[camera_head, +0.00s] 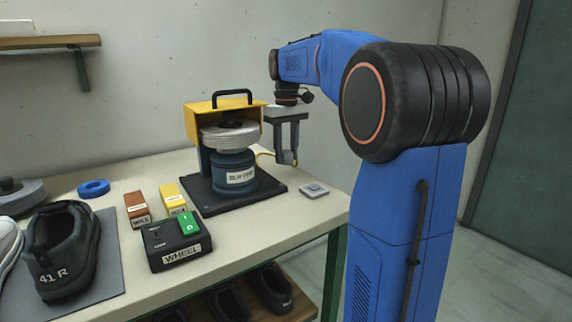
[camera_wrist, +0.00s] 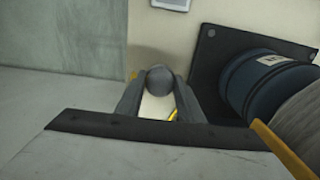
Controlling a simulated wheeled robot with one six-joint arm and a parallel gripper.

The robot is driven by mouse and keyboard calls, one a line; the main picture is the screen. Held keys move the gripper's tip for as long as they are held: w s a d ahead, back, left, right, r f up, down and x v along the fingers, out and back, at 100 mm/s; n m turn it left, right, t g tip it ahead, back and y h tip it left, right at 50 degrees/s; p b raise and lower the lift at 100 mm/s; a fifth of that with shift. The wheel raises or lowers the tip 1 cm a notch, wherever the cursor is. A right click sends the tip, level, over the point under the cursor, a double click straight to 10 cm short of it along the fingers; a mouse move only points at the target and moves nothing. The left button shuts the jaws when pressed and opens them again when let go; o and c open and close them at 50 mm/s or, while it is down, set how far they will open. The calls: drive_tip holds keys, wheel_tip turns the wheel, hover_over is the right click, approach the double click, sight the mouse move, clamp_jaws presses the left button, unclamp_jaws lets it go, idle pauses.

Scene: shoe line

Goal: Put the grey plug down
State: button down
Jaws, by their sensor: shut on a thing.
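The grey plug (camera_wrist: 160,77) sits between the two fingers of my gripper (camera_wrist: 158,88) in the wrist view. Its rounded grey end faces the camera, and a bit of yellow cable (camera_wrist: 174,115) shows beside it. In the head view my gripper (camera_head: 287,158) points down at the table's back right edge, just right of the buffer machine. It is shut on the plug, which is small and mostly hidden there. I cannot tell whether the plug touches the tabletop. A yellow cable (camera_head: 265,154) runs from the machine toward the gripper.
The buffer machine (camera_head: 233,176) has a yellow hood and black base. A small grey square plate (camera_head: 314,190) lies to its right. In front are a WHEEL switch box (camera_head: 178,243), brown and yellow blocks, and a black shoe (camera_head: 62,250). Tabletop (camera_head: 270,225) is bare at front right.

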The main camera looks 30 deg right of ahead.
sight(286, 163)
drive_tip(key=shift+f, duration=1.95)
drive_tip(key=shift+f, duration=0.1)
drive_tip(key=c, duration=1.2)
unclamp_jaws()
wheel_tip(286, 163, up, 12)
drive_tip(key=shift+r, duration=0.15)
drive_tip(key=shift+s, duration=0.1)
